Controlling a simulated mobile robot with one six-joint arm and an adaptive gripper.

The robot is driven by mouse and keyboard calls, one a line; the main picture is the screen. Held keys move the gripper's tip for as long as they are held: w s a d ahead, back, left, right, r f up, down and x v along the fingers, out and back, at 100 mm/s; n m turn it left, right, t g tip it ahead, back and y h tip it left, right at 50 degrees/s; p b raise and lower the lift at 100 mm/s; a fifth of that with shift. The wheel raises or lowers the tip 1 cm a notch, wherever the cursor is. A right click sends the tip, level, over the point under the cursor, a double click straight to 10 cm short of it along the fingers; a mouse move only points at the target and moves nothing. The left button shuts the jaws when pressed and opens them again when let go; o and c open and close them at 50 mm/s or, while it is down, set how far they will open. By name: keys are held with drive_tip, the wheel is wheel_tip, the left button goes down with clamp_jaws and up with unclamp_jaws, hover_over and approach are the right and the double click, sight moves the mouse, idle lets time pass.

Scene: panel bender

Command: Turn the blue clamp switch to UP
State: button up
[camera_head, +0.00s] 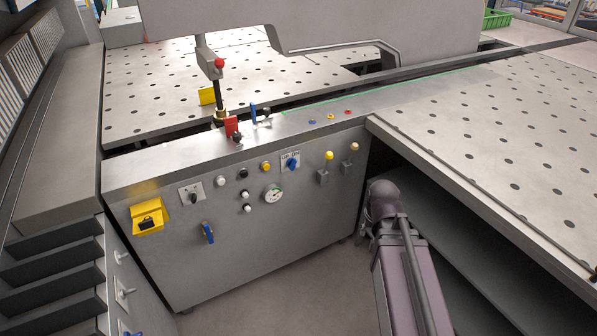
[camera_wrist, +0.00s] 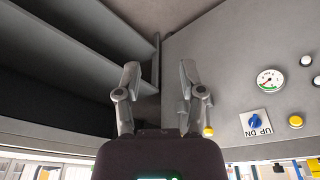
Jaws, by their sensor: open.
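The blue clamp switch (camera_head: 291,164) is a small knob on a white plate marked UP and DN, on the grey front panel (camera_head: 225,235). In the wrist view the switch (camera_wrist: 254,124) shows upside down at the right. I cannot tell surely which mark the knob points to. My gripper (camera_wrist: 159,75) is open and empty, its two fingers apart. It is away from the switch, to the right of it in the head view, where my arm hides most of it.
A perforated table (camera_head: 500,130) overhangs dark shelves (camera_head: 480,250) at the right. Floor before the panel is clear.

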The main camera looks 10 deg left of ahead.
drive_tip(key=w+a+f+m+t+b, duration=0.1)
drive_tip(key=w+a+f+t+b, duration=0.1)
drive_tip(key=w+f+t+b, duration=0.5)
drive_tip(key=t+y+b, duration=0.9)
drive_tip(key=t+b, duration=0.2)
drive_tip(key=b, duration=1.6)
approach(295, 166)
drive_tip(key=v, duration=0.3)
drive_tip(key=p+x, duration=0.4)
drive_tip(key=x, duration=0.9)
drive_tip(key=shift+w+a, duration=0.15)
drive_tip(key=shift+w, duration=0.25)
